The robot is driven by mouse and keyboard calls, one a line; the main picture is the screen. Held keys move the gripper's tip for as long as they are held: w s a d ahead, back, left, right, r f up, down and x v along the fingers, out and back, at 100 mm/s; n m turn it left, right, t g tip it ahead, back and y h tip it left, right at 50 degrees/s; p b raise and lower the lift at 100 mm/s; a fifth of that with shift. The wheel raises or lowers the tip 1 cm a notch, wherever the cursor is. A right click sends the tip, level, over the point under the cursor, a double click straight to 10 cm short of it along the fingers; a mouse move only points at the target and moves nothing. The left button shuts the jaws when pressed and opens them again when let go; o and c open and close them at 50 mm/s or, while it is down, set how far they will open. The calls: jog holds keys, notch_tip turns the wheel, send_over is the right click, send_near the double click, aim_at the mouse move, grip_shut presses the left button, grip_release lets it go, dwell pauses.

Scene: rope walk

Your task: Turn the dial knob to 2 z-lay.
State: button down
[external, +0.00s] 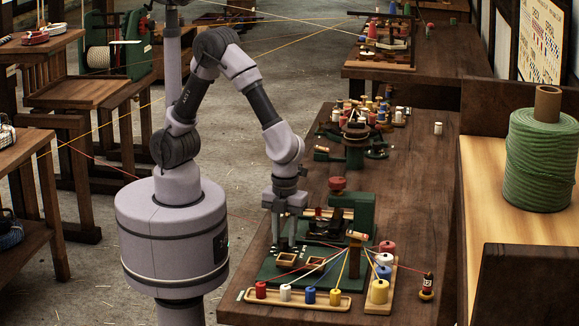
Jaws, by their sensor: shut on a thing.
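My gripper (284,243) points straight down at the left back part of the green machine base (262,271) on the bench. Its fingers are shut at the dial's place, on the dial knob. Small pale marks show on the green base just right of the fingertips, too small to read. I cannot tell which setting the knob points to.
A wooden rack (328,300) with several coloured spools stands in front of the base. Another spool rack (393,265) is at its right. Coloured yarns run to a wooden post (355,239). The bench's right side is mostly clear.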

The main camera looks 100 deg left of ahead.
aim_at(285, 239)
jog(key=shift+m, duration=0.5)
dwell(0.3)
jog(key=c, duration=1.1)
grip_release()
notch_tip(285, 239, up, 18)
jog(key=p, duration=0.7)
jog(key=shift+f+p, duration=0.25)
jog(key=shift+p, duration=0.05)
jog(key=shift+w, duration=0.1)
